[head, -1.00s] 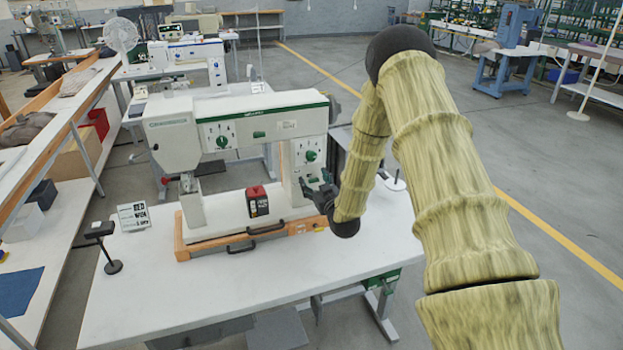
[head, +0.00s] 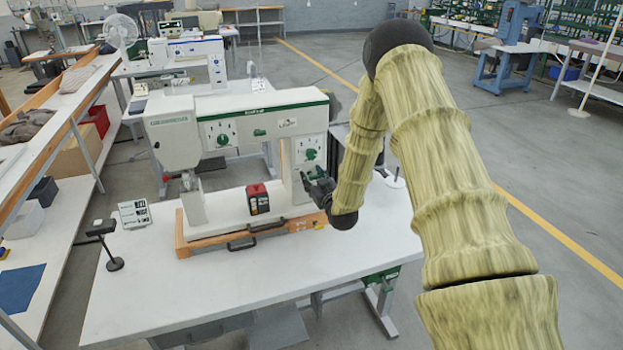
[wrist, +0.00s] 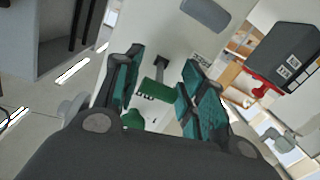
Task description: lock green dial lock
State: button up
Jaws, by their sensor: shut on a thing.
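The white sewing-type machine (head: 262,118) stands on the table, with green dials on its front. One green dial (head: 310,154) is on the right column and another (head: 222,139) is on the head at left. My gripper (head: 318,186) is at the right column, just below that column's dial. In the wrist view, a green dial lock with a small pale label (wrist: 148,92) sits between the fingers of my gripper (wrist: 160,88). The head view hides the gripped part behind my fingers.
A black and red box (head: 258,200) stands on the machine's base, left of my gripper. The wooden base (head: 190,247) has black handles in front. The table front (head: 220,290) is clear.

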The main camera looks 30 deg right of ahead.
jog(key=shift+w+d+r+g+p, duration=0.1)
jog(key=shift+d+r+g+p, duration=0.05)
jog(key=shift+r+g+p, duration=0.3)
jog(key=shift+f, duration=0.15)
jog(key=o, duration=1)
jog(key=shift+d, duration=0.2)
jog(key=shift+a, duration=0.2)
jog(key=shift+s, duration=0.2)
jog(key=v, duration=1.1)
jog(key=shift+s, duration=0.35)
jog(key=shift+d, duration=0.1)
